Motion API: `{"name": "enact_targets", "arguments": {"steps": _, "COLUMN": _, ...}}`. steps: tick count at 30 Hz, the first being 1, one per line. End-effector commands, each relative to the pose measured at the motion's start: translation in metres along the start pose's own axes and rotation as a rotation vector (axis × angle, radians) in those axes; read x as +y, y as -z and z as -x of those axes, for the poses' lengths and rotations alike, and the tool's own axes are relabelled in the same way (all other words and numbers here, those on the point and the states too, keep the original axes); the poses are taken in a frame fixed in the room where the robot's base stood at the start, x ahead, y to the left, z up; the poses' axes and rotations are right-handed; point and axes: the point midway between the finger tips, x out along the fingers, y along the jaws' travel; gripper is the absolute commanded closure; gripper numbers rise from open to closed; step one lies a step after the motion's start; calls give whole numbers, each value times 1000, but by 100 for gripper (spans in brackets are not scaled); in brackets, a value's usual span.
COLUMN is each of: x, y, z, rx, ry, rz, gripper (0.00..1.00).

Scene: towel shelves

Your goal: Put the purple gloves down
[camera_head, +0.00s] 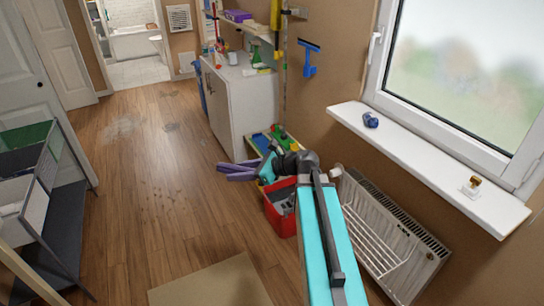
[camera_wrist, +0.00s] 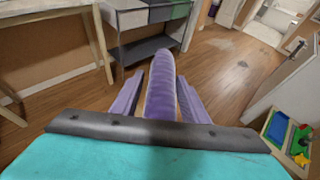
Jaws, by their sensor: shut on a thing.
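My gripper (camera_wrist: 161,76) is shut on a long, rounded purple thing, the purple gloves (camera_wrist: 161,95), which lies lengthwise between its two purple fingers in the wrist view. The gloves reach out past the fingertips and are held in the air over the wooden floor. In the head view my gripper (camera_head: 236,172) points left, beyond the red bucket. There the gloves and the purple fingers blend, and I cannot tell them apart.
A red bucket (camera_head: 283,226) stands below my arm, by the radiator (camera_head: 385,240). A white cabinet (camera_head: 228,110) and a colourful tray (camera_head: 262,142) are behind. A sorter rack (camera_head: 62,215) stands left.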

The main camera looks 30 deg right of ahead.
Motion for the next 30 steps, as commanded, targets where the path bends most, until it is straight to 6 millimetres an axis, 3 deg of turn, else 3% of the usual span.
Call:
{"name": "enact_targets", "arguments": {"steps": 1, "x": 20, "y": -2, "z": -12, "rx": -1, "ry": -35, "rz": 14, "gripper": 83}}
{"name": "enact_targets", "arguments": {"steps": 3, "x": 41, "y": -4, "z": -24, "rx": -3, "ry": -76, "rz": 32, "gripper": 83}}
{"name": "enact_targets", "arguments": {"steps": 9, "x": 80, "y": -8, "z": -45, "rx": -8, "ry": -151, "rz": 65, "gripper": 83}}
{"name": "enact_targets", "arguments": {"steps": 14, "x": 89, "y": -9, "z": -50, "rx": -10, "ry": -170, "rz": 73, "gripper": 83}}
{"name": "enact_targets", "arguments": {"steps": 30, "x": 87, "y": -9, "z": -48, "rx": -10, "ry": -166, "rz": 71, "gripper": 83}}
